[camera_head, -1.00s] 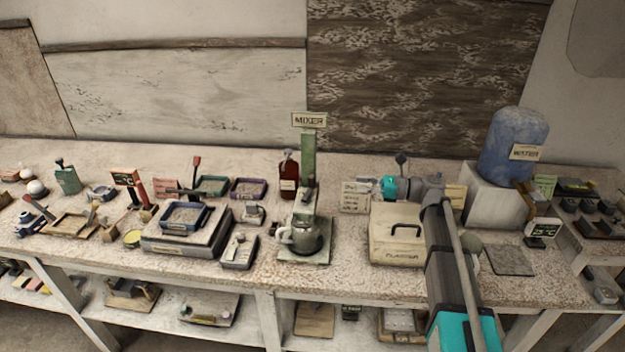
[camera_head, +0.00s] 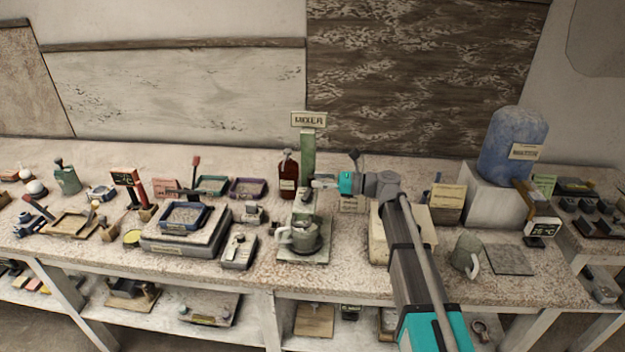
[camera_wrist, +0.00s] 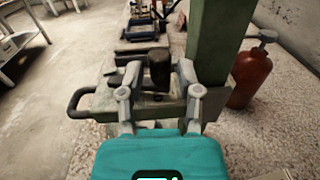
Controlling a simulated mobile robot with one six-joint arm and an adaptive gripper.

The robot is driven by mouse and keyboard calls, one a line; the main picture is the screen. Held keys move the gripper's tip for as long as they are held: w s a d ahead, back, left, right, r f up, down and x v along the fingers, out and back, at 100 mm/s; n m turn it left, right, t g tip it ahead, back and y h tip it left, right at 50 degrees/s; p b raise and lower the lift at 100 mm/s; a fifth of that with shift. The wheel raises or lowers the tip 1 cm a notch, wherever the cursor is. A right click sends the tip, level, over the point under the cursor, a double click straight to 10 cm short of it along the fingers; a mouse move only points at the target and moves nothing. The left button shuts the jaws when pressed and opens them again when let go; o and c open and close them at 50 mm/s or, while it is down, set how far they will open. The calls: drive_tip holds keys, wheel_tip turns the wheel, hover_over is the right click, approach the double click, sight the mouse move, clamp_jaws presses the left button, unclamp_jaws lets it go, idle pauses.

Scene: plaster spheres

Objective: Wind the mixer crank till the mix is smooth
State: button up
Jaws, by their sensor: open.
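The mixer (camera_head: 308,150) is a green post with a sign on top, standing on a flat base. A grey pot with a light handle (camera_head: 303,238) sits on that base. My gripper (camera_head: 318,183) is at the post, above the pot. In the wrist view my gripper (camera_wrist: 160,75) is open, its two fingers on either side of a dark upright knob (camera_wrist: 158,66), which looks like the crank's grip. I cannot tell whether the fingers touch it. The green post (camera_wrist: 214,55) rises just right of the fingers. The mix inside the pot is hidden.
A red-brown bottle (camera_head: 289,178) stands close behind the mixer; it also shows in the wrist view (camera_wrist: 250,80). A cream box (camera_head: 379,245) lies under my arm, with a grey-green mug (camera_head: 466,256) to its right. Trays and a scale (camera_head: 180,238) fill the bench to the left.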

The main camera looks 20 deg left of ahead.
drive_tip(key=shift+s+a, duration=0.15)
drive_tip(key=shift+a, duration=0.8)
clamp_jaws()
